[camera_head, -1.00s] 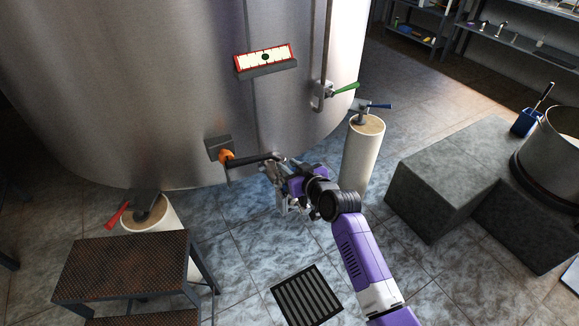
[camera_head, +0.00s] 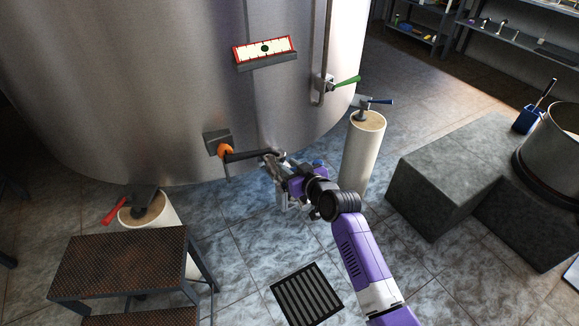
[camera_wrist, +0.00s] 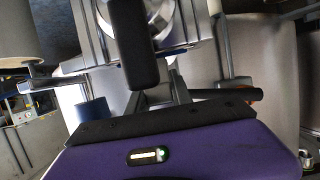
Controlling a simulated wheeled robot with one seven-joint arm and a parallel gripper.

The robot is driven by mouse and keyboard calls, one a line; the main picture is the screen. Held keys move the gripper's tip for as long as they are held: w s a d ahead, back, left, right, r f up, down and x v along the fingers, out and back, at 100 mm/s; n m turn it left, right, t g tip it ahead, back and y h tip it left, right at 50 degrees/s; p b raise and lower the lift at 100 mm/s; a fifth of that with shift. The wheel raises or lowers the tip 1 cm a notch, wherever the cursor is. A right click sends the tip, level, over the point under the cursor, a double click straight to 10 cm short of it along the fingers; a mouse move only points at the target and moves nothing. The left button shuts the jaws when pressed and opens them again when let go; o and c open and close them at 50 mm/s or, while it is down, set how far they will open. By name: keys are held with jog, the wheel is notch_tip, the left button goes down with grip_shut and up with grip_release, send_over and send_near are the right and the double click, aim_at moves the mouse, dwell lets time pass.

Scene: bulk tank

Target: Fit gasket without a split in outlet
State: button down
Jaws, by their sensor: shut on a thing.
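The big steel tank (camera_head: 150,80) fills the back left of the head view. On its lower front is a dark bar (camera_head: 250,156) with an orange collar (camera_head: 225,152); the bar ends close to my gripper (camera_head: 274,166). My gripper is low in front of the tank. In the wrist view my gripper's silver jaws (camera_wrist: 160,45) are shut on a pale, rounded piece (camera_wrist: 164,14) at the top edge. A dark block in front covers much of it. I cannot tell whether it is the gasket, or see any split. The outlet's opening is not clear in either view.
A white cylinder (camera_head: 362,150) with a blue lever stands right of my gripper. Another cylinder (camera_head: 160,222) with a red lever stands left, behind a brown-topped step (camera_head: 125,262). Grey blocks (camera_head: 445,185) stand right. The floor around the drain grate (camera_head: 306,293) is clear.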

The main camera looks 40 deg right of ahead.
jog(key=shift+f+b, duration=0.3)
jog(key=shift+f, duration=0.15)
jog(key=c, duration=1.1)
grip_release()
jog(key=shift+r, duration=0.1)
jog(key=shift+o, duration=0.2)
jog(key=v, duration=0.7)
jog(key=shift+s+a+r+p, duration=0.1)
jog(key=shift+s+p, duration=0.25)
jog(key=shift+p, duration=0.05)
